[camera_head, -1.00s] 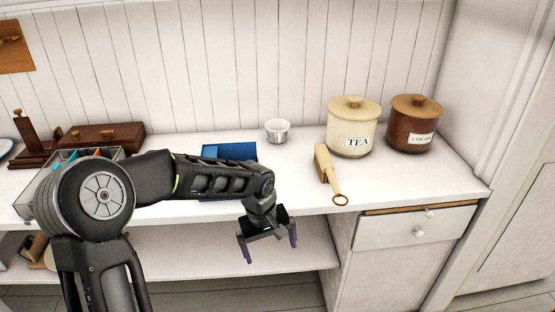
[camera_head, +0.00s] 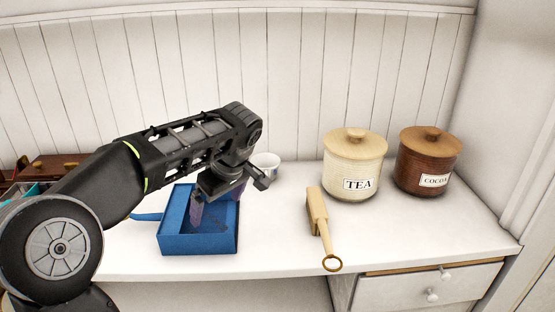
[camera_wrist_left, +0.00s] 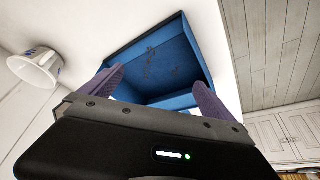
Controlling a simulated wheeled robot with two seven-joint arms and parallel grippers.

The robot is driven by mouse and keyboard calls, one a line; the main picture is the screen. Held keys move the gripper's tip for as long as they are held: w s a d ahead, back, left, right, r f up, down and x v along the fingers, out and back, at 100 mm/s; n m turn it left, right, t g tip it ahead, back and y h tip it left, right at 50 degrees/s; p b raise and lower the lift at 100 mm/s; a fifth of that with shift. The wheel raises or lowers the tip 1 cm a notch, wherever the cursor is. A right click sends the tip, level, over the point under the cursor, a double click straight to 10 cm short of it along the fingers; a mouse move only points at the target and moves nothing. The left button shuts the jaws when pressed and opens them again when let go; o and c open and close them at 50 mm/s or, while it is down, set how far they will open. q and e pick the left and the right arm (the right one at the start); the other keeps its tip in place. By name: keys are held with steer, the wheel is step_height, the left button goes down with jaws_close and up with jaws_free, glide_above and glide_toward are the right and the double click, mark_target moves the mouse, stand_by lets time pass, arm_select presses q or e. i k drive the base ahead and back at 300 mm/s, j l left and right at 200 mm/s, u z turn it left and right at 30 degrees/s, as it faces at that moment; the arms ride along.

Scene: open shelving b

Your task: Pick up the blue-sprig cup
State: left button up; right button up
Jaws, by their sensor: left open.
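The blue-sprig cup (camera_head: 267,164) is small and white and stands on the counter near the back wall. In the head view my left arm hides part of it. In the left wrist view the cup (camera_wrist_left: 36,68) is at the left edge, with blue marks on its side. My left gripper (camera_head: 217,205) is open and empty above the blue box, in front of the cup and apart from it. In the left wrist view its purple fingers (camera_wrist_left: 155,92) are spread, with the blue box between them. My right gripper does not show.
An open blue box (camera_head: 200,246) sits on the counter (camera_head: 285,235) below my left gripper. Bare counter lies between box and tool.

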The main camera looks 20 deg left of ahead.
mark_target(269, 163)
steer(key=i, duration=0.9)
